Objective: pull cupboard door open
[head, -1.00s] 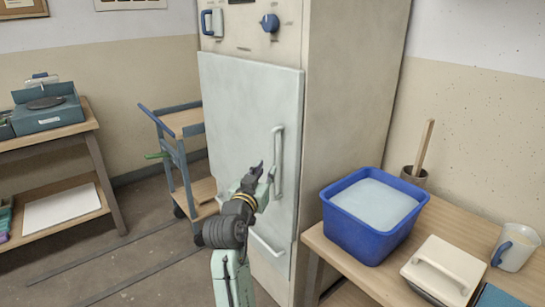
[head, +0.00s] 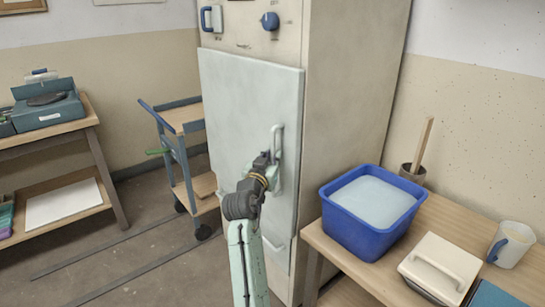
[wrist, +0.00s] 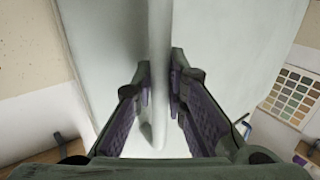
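The cupboard door (head: 250,105) is a pale slab on the front of a tall cream cabinet and looks closed. Its upright pale handle (head: 278,138) is near the door's right edge. My gripper (head: 270,161) is at the handle's middle, reaching up from below. In the wrist view the handle (wrist: 158,40) runs down between my two fingers (wrist: 160,77). The fingertips lie close against both sides of it and look shut on it. The handle's lower part is mostly hidden by my gripper in the head view.
A wooden table on the right (head: 340,245) holds a blue bucket (head: 350,232), a white lidded box (head: 440,267) and a mug (head: 511,244). A blue trolley (head: 180,150) stands left of the cabinet. Floor in front of the trolley is clear.

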